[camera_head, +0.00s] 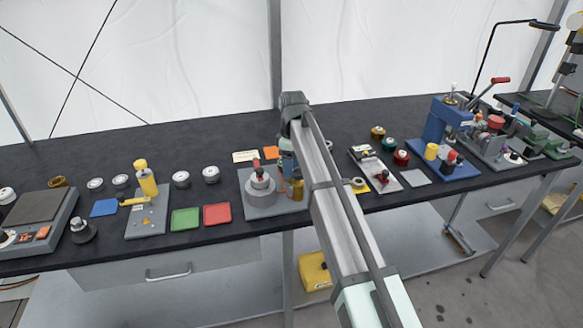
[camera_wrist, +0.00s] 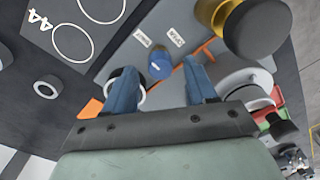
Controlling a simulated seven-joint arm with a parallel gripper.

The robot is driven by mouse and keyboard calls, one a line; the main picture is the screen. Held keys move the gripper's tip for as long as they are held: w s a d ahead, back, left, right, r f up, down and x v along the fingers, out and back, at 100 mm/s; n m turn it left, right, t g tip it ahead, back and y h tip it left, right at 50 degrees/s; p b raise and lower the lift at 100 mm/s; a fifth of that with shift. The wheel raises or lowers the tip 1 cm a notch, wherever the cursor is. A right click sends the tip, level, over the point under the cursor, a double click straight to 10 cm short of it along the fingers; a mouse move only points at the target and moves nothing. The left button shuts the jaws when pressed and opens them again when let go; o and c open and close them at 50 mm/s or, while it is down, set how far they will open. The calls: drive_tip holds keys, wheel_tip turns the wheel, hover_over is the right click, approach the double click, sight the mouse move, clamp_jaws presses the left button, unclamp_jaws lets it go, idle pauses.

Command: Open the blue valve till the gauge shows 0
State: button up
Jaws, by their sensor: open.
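The blue valve (camera_wrist: 160,67) is a small round blue knob with a white mark, on a grey plate in the wrist view. My gripper (camera_wrist: 160,70) is open, with its two blue fingers on either side of the knob in the picture. I cannot tell how far the tips are from it. A white round part with a dark rim (camera_wrist: 139,96) is partly hidden behind the left finger; I cannot tell whether it is the gauge. No gauge reading is legible. In the head view my arm hides most of this spot.
A brass cylinder with a black cap (camera_wrist: 258,30) stands close on the right in the wrist view. In the head view, the grey station (camera_head: 264,212), red tray (camera_head: 217,214) and green tray (camera_head: 186,219) lie left of my arm. A blue press (camera_head: 436,125) stands right.

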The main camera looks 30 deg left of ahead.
drive_tip(key=shift+f, duration=0.6)
drive_tip(key=shift+c, duration=0.3)
clamp_jaws()
